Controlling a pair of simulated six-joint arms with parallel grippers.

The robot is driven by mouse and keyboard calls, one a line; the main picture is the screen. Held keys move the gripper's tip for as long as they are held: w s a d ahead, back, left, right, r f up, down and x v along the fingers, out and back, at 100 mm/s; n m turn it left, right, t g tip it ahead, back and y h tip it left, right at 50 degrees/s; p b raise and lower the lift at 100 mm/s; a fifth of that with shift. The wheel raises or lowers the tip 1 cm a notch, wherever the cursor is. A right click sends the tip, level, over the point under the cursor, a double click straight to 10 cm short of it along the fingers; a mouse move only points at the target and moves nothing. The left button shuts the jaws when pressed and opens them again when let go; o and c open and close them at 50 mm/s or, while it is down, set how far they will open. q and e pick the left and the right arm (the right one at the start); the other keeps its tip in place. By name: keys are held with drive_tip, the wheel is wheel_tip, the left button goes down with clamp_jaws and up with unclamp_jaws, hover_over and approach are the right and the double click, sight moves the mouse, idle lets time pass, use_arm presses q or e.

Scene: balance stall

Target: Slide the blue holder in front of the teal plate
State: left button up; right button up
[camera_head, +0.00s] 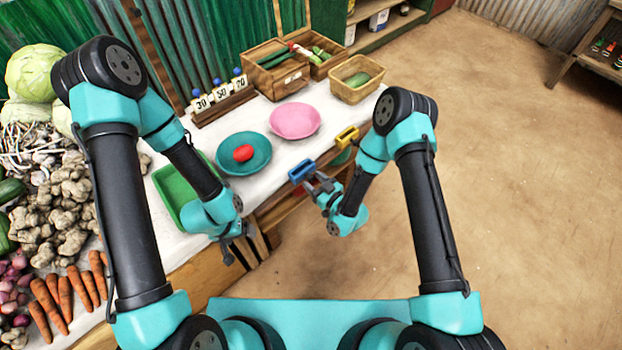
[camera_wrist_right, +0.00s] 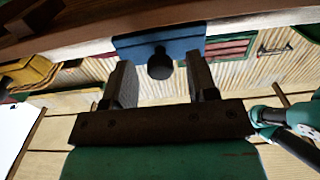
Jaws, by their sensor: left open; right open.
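The blue holder (camera_head: 301,171) sits at the table's front edge, to the right of the teal plate (camera_head: 256,164) and nearer the pink plate's side. A red round item (camera_head: 243,153) lies on the teal plate. My right gripper (camera_head: 314,183) is open just in front of the blue holder. In the right wrist view the blue holder (camera_wrist_right: 187,44) with a dark round knob (camera_wrist_right: 160,65) shows beyond and between the open fingers; I cannot tell whether they touch. My left gripper (camera_head: 243,252) is open and empty, low in front of the table.
A pink plate (camera_head: 295,120) lies behind the blue holder. A yellow holder (camera_head: 347,136) sits farther right along the edge. A green tray (camera_head: 170,190) is left of the teal plate. Number cards (camera_head: 221,92), a wooden crate (camera_head: 275,75) and a basket (camera_head: 356,88) stand behind.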

drive_tip(key=shift+x, duration=0.8)
drive_tip(key=shift+c, duration=0.3)
clamp_jaws()
